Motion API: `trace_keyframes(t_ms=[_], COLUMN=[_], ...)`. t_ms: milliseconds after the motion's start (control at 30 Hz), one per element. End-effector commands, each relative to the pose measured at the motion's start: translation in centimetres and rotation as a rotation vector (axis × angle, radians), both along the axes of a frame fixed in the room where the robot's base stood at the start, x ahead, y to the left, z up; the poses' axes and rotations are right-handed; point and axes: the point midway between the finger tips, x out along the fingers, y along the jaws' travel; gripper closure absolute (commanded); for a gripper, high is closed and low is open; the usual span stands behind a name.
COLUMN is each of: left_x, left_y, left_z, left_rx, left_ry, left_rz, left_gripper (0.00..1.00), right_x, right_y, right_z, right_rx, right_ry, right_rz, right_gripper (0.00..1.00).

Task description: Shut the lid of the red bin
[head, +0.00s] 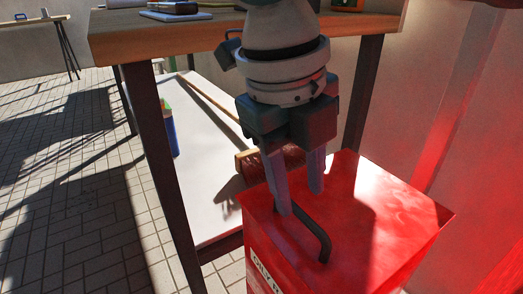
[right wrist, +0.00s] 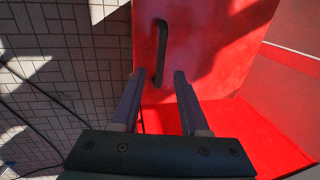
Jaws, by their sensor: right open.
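The red bin (head: 260,248) stands at the lower right of the head view, with partly hidden lettering on its front. A dark bent bar handle (head: 322,243) is on its red lid (head: 385,225). The lid also shows in the right wrist view (right wrist: 205,50), with the handle (right wrist: 162,45) upright there. How far the lid stands open I cannot tell. My right gripper (head: 300,203) points down over the bin, open and empty. In the right wrist view its fingertips (right wrist: 160,73) lie either side of the handle's line; contact is not clear. My left gripper is not in view.
A wooden table (head: 205,32) with dark legs stands behind my right arm. Below it, a white shelf (head: 205,205) holds a blue bottle (head: 170,132) and a brown brush-like object (head: 250,165). A wall is close on the right. Tiled floor (head: 85,215) is clear at left.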

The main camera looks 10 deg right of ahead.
Motion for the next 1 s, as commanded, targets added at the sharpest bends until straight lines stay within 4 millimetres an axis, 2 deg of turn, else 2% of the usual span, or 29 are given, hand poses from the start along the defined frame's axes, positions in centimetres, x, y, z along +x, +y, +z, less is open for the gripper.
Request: trace_keyframes(t_ms=[33, 100, 300, 767, 867, 1000], left_x=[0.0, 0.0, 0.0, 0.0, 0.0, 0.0], left_y=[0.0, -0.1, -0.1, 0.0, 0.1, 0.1], left_z=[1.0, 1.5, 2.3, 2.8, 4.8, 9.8], left_rx=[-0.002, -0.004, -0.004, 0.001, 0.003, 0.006], left_ry=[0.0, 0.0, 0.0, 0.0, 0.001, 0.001], left_rz=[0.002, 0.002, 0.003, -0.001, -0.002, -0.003], left_gripper=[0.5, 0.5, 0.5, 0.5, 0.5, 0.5], right_x=[-0.1, -0.2, -0.4, -0.7, -1.9, -5.2], right_y=[0.3, 0.6, 1.1, 1.5, 3.0, 7.0], right_z=[1.7, 3.0, 5.5, 6.1, 6.8, 9.2], right_rx=[0.002, 0.001, 0.001, 0.01, 0.064, 0.236], right_ry=[-0.002, -0.001, 0.0, 0.001, 0.0, 0.004], right_rz=[0.003, 0.003, 0.001, -0.009, -0.063, -0.289], right_gripper=[0.55, 0.55, 0.55, 0.55, 0.55, 0.55])
